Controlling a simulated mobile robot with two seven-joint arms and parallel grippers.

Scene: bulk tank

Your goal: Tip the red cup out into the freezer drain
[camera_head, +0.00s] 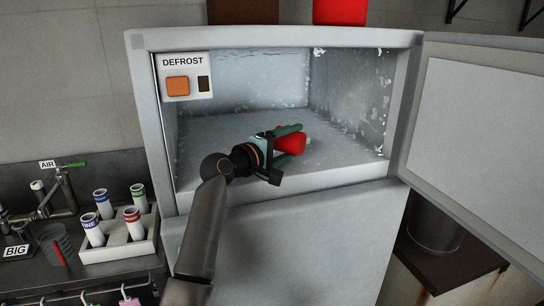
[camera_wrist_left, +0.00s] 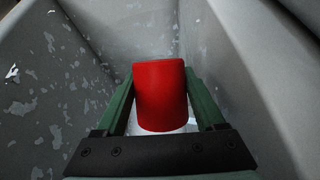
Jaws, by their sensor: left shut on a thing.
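The red cup (camera_head: 291,143) is between the fingers of my left gripper (camera_head: 290,140), inside the open freezer (camera_head: 240,125). The gripper is shut on it. In the left wrist view the red cup (camera_wrist_left: 160,95) fills the space between the two green fingers of my left gripper (camera_wrist_left: 160,100). In the head view the cup looks tilted over on its side, above the freezer floor. Its mouth and contents are hidden, and no drain can be made out. My right gripper is not in view.
The freezer door (camera_head: 475,130) stands open to the right. A DEFROST panel (camera_head: 187,77) with an orange button hangs at the upper left of the opening. A rack of capped tubes (camera_head: 120,240) and a clear beaker (camera_head: 57,245) stand on the left counter. Frost coats the freezer walls.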

